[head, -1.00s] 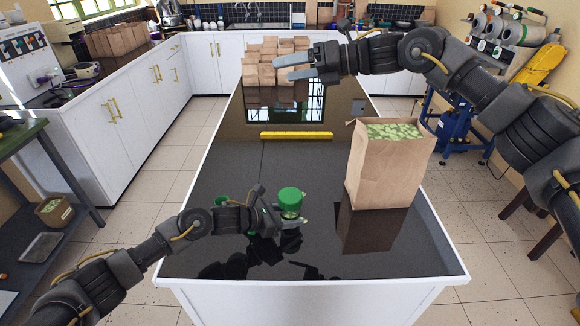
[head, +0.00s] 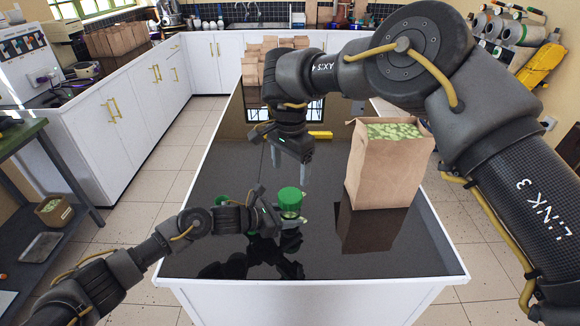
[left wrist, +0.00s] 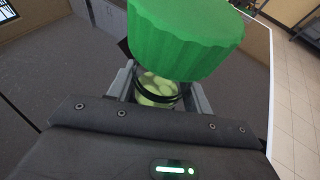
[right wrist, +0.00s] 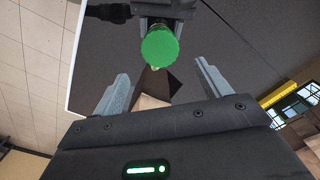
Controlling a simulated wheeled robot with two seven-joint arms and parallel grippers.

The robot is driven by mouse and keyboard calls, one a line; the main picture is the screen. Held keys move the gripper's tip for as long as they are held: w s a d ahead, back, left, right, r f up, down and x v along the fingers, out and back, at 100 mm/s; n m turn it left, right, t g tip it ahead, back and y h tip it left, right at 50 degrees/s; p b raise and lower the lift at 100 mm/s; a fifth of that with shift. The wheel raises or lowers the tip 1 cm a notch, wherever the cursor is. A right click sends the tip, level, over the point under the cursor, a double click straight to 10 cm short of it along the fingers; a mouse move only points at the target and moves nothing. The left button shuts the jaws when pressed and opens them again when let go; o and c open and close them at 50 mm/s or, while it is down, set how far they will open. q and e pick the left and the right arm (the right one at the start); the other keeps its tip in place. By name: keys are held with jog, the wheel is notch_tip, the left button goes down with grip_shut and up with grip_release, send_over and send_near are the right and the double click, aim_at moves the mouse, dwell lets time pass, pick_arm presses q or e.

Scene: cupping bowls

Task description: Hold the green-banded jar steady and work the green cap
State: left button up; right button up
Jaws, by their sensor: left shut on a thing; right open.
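My left gripper (left wrist: 158,93) is shut on the jar's body below the cap. My right gripper (head: 291,172) points down, open and empty, above and slightly behind the cap in the head view. In the right wrist view the cap (right wrist: 159,48) lies beyond the open fingertips, roughly centred between them, not touched. A green band on the jar cannot be made out.
A tall open paper bag (head: 384,170) with green contents stands right of the jar. A small green thing (head: 222,200) is partly hidden behind my left arm. A yellow bar (head: 320,134) and several brown bags (head: 268,62) are farther back. The table's middle left is clear.

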aim_at(290, 195)
notch_tip(290, 195, down, 9)
jog(key=shift+f, duration=0.15)
jog(key=shift+c, duration=0.2)
jog(key=c, duration=0.6)
jog(key=m, duration=0.6)
jog(key=shift+m, duration=0.4)
jog(key=shift+c, duration=0.4)
jog(key=m, duration=1)
jog(key=shift+m, duration=0.3)
jog(key=m, duration=1)
jog(key=shift+m, duration=0.4)
jog(key=m, duration=2.4)
jog(key=shift+m, duration=0.4)
jog(key=shift+c, duration=0.2)
jog(key=m, duration=0.6)
jog(key=shift+m, duration=0.3)
jog(key=o, duration=0.8)
jog(key=shift+o, duration=0.2)
